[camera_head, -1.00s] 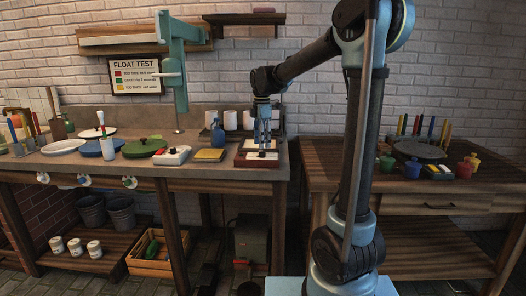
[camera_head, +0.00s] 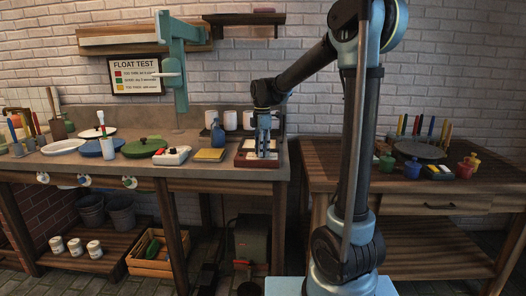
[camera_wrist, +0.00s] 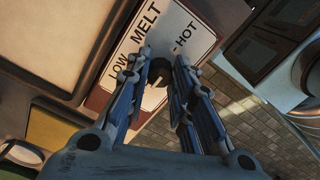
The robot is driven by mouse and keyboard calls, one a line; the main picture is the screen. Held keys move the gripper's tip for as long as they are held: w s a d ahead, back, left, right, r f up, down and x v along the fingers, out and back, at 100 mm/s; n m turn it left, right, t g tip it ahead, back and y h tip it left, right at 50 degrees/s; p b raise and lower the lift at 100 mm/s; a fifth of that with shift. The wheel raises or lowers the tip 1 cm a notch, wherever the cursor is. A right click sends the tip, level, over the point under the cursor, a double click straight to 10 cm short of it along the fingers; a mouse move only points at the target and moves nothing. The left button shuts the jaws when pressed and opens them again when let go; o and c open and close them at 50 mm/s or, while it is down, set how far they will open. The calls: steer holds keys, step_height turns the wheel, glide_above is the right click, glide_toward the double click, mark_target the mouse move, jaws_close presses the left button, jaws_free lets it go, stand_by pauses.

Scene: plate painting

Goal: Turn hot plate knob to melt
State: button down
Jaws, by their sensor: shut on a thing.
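The hot plate (camera_head: 243,160), red-brown with a pale top, sits at the right end of the long workbench. In the wrist view its white label (camera_wrist: 146,32) reads LOW, MELT and HOT. My gripper (camera_wrist: 165,82) is shut on the knob, with one blue finger on each side. In the head view my gripper (camera_head: 263,152) reaches down over the front of the hot plate. The knob's pointer direction cannot be told.
A yellow pad (camera_head: 209,155) and a red-and-white box (camera_head: 172,156) lie left of the hot plate. A blue bottle (camera_head: 218,135) and white cups (camera_head: 230,121) stand behind. A second table (camera_head: 350,158) stands at right, past a gap.

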steer(key=shift+d, duration=0.1)
steer(key=shift+m, duration=0.4)
steer(key=m, duration=0.4)
steer(key=shift+w+m, duration=0.1)
steer(key=shift+m, duration=0.2)
steer(key=m, duration=1.2)
steer(key=shift+m, duration=0.4)
steer(key=m, duration=0.5)
steer(key=shift+m, duration=0.3)
